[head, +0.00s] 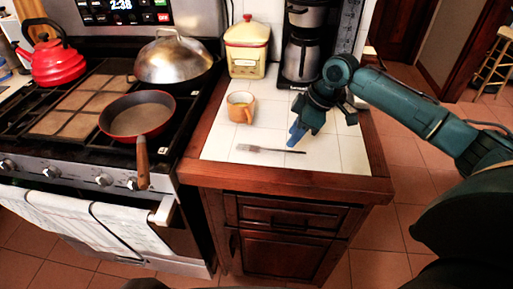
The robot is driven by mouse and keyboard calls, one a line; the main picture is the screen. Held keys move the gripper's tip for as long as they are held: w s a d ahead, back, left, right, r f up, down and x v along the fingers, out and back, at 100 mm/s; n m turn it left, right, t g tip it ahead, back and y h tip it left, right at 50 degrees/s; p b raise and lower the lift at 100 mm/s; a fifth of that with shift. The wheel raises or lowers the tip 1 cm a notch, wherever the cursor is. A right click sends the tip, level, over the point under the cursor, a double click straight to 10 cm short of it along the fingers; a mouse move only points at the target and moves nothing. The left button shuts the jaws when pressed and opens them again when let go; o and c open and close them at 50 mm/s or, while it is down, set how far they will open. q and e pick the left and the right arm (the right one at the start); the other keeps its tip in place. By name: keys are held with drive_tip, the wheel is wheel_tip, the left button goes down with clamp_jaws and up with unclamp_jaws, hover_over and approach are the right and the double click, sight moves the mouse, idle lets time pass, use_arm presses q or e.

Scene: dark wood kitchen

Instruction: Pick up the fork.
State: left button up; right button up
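The fork (270,149) lies flat on the white tiled counter (220,140), near its front edge. Its grey tines point left and its dark handle points right. My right gripper (296,134) reaches in from the right, its blue fingers pointing down just above and behind the handle end of the fork. The fingers appear apart from the fork. They overlap in this view, so I cannot tell whether they are open or shut. My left gripper is not in view.
An orange mug (240,107) stands behind the fork. A yellow canister (247,48) and a coffee maker (303,45) stand at the back. Left is the stove with a red pan (137,117), a domed lid (174,60) and a red kettle (54,62).

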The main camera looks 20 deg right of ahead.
sight(281, 150)
drive_tip(key=shift+x, duration=2.75)
drive_tip(key=shift+a+r, duration=0.1)
drive_tip(key=shift+a, duration=0.05)
drive_tip(key=shift+c, duration=0.5)
clamp_jaws()
